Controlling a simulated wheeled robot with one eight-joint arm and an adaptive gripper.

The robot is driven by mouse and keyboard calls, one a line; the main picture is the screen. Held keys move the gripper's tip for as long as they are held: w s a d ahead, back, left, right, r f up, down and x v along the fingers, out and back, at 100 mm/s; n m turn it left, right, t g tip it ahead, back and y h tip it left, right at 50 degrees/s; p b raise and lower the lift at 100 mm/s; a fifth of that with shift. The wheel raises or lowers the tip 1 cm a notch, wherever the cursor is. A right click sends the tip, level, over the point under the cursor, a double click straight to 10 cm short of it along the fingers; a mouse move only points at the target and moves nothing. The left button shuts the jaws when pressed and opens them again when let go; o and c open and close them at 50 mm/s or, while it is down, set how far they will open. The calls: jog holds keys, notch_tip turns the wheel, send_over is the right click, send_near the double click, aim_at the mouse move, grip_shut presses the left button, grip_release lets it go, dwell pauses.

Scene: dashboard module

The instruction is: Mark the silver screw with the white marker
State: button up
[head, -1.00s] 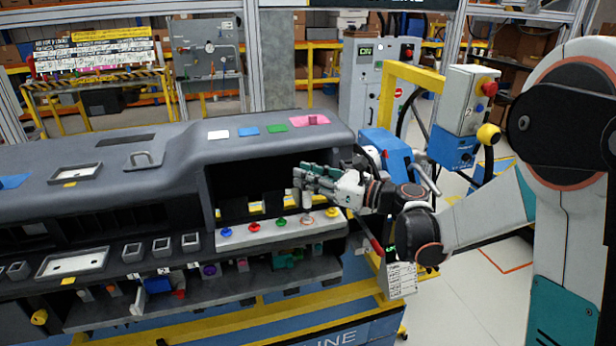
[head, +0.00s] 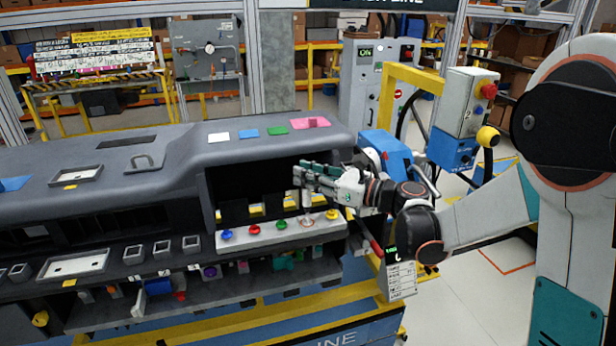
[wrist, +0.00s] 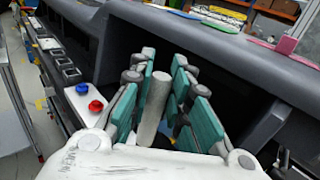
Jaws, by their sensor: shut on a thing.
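My gripper (head: 304,174) is shut on a pale, roughly cylindrical white marker (head: 306,198). The marker hangs nearly upright below the teal fingers. In the wrist view the marker (wrist: 153,110) stands between the two teal finger pairs. The silver screw (head: 308,222) is on the light panel strip (head: 241,240), directly below the marker. The marker's lower end appears to be at or just above the screw, but I cannot tell whether they touch.
Blue (head: 227,235), red (head: 254,229) and green (head: 281,224) knobs stand left of the screw, a yellow one (head: 332,214) right. The dashboard (head: 160,150) overhangs the recess around my gripper. A lower shelf (head: 220,285) holds small parts.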

jog(key=shift+r+p, duration=1.05)
jog(key=shift+r, duration=0.75)
